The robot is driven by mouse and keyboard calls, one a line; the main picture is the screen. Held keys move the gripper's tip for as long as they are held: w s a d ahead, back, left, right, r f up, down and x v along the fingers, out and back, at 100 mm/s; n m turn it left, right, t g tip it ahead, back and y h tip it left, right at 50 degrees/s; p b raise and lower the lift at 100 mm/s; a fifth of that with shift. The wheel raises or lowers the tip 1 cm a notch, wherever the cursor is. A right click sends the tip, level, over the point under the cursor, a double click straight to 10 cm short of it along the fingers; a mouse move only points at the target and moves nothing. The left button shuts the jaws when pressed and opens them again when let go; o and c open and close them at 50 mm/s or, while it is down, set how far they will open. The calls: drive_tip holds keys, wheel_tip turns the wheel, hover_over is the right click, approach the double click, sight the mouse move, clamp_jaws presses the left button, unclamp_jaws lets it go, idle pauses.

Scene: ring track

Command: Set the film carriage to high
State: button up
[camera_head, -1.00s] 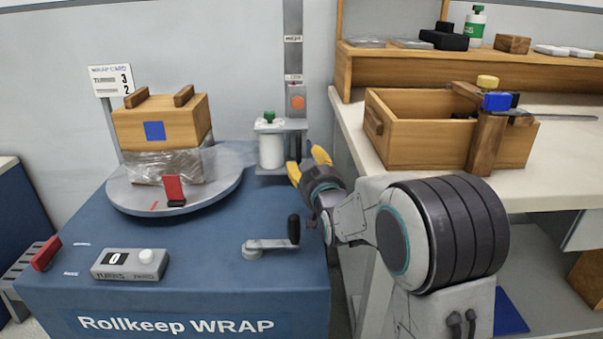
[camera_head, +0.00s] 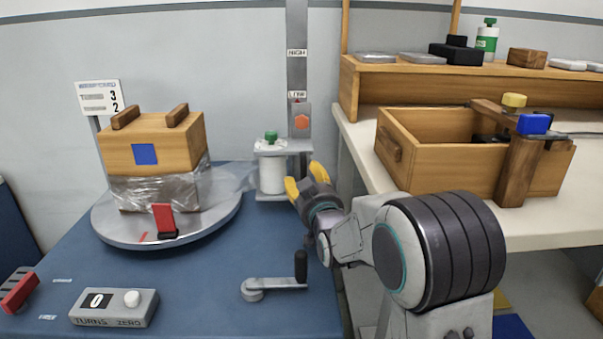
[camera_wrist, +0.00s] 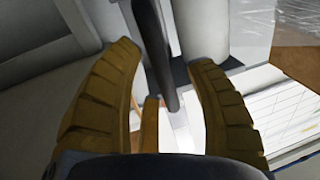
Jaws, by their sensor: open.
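The film carriage (camera_head: 283,147) is a grey bracket on the upright mast (camera_head: 297,35), holding a white film roll (camera_head: 272,173) with a green knob on top. An orange hexagonal mark (camera_head: 302,122) is on its block, just below the LOW label (camera_head: 297,94). The HIGH label (camera_head: 297,53) is further up the mast. My gripper (camera_head: 305,183) has yellow fingers and is open just right of and in front of the carriage. In the wrist view, a dark upright bar (camera_wrist: 153,45) stands between the open fingers (camera_wrist: 155,105); I cannot tell whether they touch it.
A turntable (camera_head: 105,226) with a wrapped wooden box (camera_head: 150,150) is at left. A crank (camera_head: 275,287) and a turns counter (camera_head: 114,307) sit on the blue table. At right, a wooden crate (camera_head: 430,160) stands on a pale bench beside my arm.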

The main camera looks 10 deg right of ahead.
drive_tip(key=shift+w, duration=0.45)
drive_tip(key=shift+o, duration=0.3)
clamp_jaws()
